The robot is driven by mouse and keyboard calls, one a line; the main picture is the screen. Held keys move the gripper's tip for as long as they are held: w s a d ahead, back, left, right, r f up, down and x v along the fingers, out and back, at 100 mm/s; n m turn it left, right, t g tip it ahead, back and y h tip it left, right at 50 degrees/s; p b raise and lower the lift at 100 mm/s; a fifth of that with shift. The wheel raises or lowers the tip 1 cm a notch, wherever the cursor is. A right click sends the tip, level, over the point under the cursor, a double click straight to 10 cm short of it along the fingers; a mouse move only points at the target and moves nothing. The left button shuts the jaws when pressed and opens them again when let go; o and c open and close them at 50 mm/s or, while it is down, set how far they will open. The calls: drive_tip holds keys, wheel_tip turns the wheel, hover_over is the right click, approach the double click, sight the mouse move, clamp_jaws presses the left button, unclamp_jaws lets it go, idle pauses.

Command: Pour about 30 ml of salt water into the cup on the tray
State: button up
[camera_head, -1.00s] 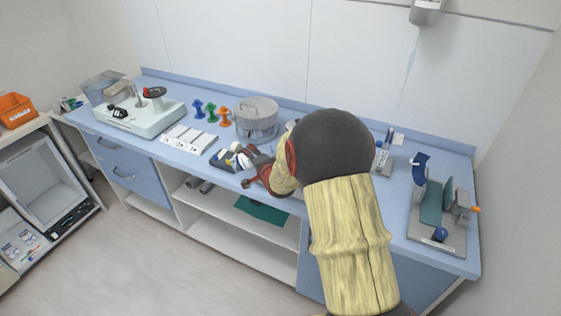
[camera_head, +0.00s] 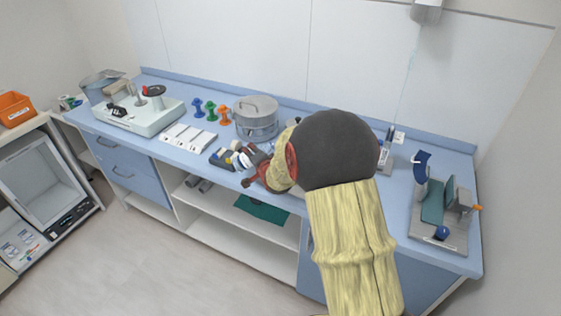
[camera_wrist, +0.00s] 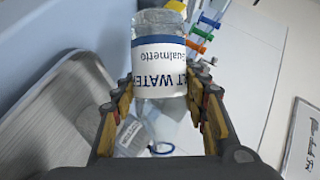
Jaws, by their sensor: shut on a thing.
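A clear bottle with a white and blue label reading in part "WATER" (camera_wrist: 160,60) stands between my fingers in the wrist view, its lettering upside down. My gripper (camera_wrist: 155,98) is shut on the bottle, one finger on each side. In the head view my gripper (camera_head: 254,168) is over the front of the blue counter, with the white bottle (camera_head: 243,159) at its fingertips. My arm hides most of that area in the head view. I cannot make out the cup for certain.
A lidded steel pot (camera_head: 256,118) stands behind my gripper on the counter (camera_head: 410,235). Coloured stands (camera_head: 211,110), white boxes (camera_head: 190,136) and a pale scale-like device (camera_head: 140,115) are to the left.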

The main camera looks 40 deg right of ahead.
sight(259, 146)
drive_tip(key=shift+d+r, duration=0.1)
drive_tip(key=shift+r, duration=0.1)
drive_tip(key=shift+s+d+r+n+g+h+b, duration=0.25)
drive_tip(key=shift+r+n+b, duration=0.15)
drive_tip(key=shift+r, duration=0.15)
drive_tip(key=shift+s+d+r+n+g+h+b, duration=0.1)
drive_tip(key=shift+d+r+n+g+h+b, duration=0.1)
drive_tip(key=shift+r+n+b, duration=0.3)
drive_tip(key=shift+d, duration=0.15)
drive_tip(key=shift+s+d+r+n+g+h+p, duration=0.1)
drive_tip(key=shift+r+n+g+h+p, duration=0.15)
drive_tip(key=shift+n+h+p, duration=0.1)
drive_tip(key=shift+r+p, duration=0.15)
drive_tip(key=shift+p, duration=0.7)
drive_tip(key=shift+n+p, duration=0.35)
drive_tip(key=shift+p, duration=0.5)
drive_tip(key=h+p, duration=0.1)
drive_tip(key=p, duration=0.2)
drive_tip(key=shift+r+n+g, duration=0.1)
drive_tip(key=shift+n+g, duration=0.3)
